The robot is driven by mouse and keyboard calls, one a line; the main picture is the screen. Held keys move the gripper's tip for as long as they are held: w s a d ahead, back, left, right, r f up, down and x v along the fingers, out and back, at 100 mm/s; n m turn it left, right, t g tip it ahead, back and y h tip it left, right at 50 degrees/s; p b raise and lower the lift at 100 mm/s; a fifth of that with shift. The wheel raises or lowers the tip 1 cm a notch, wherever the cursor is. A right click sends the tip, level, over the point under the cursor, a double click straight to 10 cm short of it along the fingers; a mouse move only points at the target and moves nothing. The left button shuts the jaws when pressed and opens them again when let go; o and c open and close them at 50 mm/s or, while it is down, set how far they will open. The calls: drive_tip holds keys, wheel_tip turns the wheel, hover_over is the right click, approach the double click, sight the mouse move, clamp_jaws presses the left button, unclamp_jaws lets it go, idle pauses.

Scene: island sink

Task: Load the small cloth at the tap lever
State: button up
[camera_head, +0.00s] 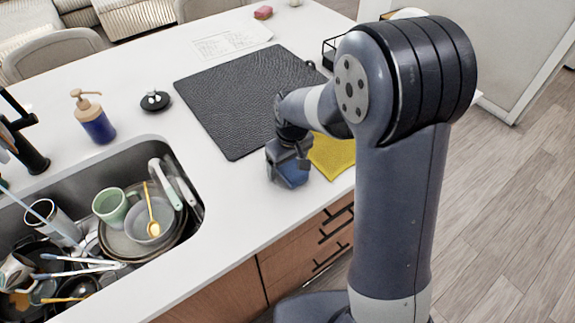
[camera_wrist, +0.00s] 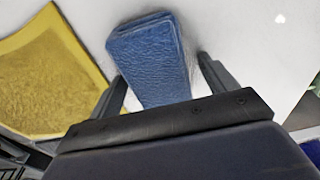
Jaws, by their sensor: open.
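A small folded blue cloth (camera_head: 292,175) lies on the white counter near its front edge, partly hidden by my gripper (camera_head: 288,160) in the head view. In the wrist view the blue cloth (camera_wrist: 150,58) lies between the two open fingers of my gripper (camera_wrist: 162,85), with a gap at the right finger; the left finger is close beside it. Whether a finger touches it I cannot tell. A yellow cloth (camera_head: 333,155) lies just right of the blue one in the head view, and left of it in the wrist view (camera_wrist: 45,80). The black tap (camera_head: 25,150) stands behind the sink at far left; its lever is not clear.
A dark textured mat (camera_head: 225,105) lies behind my gripper. The sink (camera_head: 175,225) holds stacked dishes, a green mug (camera_head: 110,205) and utensils. A blue soap bottle (camera_head: 95,120) and a small black round object (camera_head: 155,101) stand behind it. Counter between sink and mat is clear.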

drive_tip(key=shift+c, duration=0.3)
drive_tip(key=c, duration=1.1)
